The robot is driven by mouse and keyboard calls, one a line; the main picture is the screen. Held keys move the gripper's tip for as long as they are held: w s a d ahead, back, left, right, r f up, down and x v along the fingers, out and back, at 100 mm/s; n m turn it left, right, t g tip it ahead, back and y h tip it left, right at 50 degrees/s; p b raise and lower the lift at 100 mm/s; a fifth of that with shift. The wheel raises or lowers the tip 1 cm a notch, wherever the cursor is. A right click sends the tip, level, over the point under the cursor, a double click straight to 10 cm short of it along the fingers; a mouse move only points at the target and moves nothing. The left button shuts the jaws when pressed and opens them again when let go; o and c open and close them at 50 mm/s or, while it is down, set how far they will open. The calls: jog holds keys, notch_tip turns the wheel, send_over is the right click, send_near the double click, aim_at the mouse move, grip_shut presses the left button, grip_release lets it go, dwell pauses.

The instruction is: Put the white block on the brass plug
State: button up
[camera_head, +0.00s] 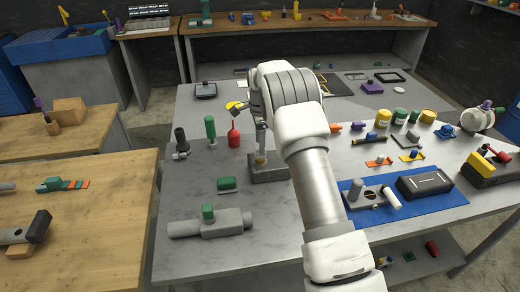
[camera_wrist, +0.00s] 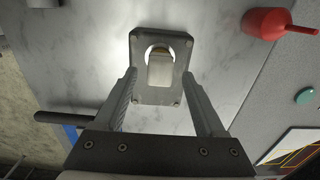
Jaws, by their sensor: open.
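In the wrist view the white block (camera_wrist: 161,72) sits over the opening of a grey plate with a screw hole at each corner. A small brass-coloured edge of the plug (camera_wrist: 160,51) shows at the block's far side; the block hides the rest. My gripper (camera_wrist: 165,88) is open, with one finger on each side of the block and a gap to both. In the head view my gripper (camera_head: 261,133) points down above the grey base (camera_head: 268,174), where the brass plug (camera_head: 260,160) shows. The block is hard to make out there.
A red oil-can-shaped thing (camera_head: 234,138) and a green-handled tool (camera_head: 210,129) stand left of the base. A green block (camera_head: 227,184) and a grey cylinder part (camera_head: 210,224) lie nearer the front. A blue mat (camera_head: 420,206) with parts lies at right.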

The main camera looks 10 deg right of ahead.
jog(key=s+r+n+t, duration=0.1)
jog(key=s+r+n, duration=0.35)
jog(key=r, duration=1.45)
jog(key=s+r+n+t, duration=0.25)
jog(key=s+r, duration=0.45)
jog(key=s, duration=0.5)
jog(key=s+f+n+t, duration=0.2)
jog(key=s+n, duration=0.9)
jog(key=s, duration=1.4)
jog(key=shift+f, duration=0.55)
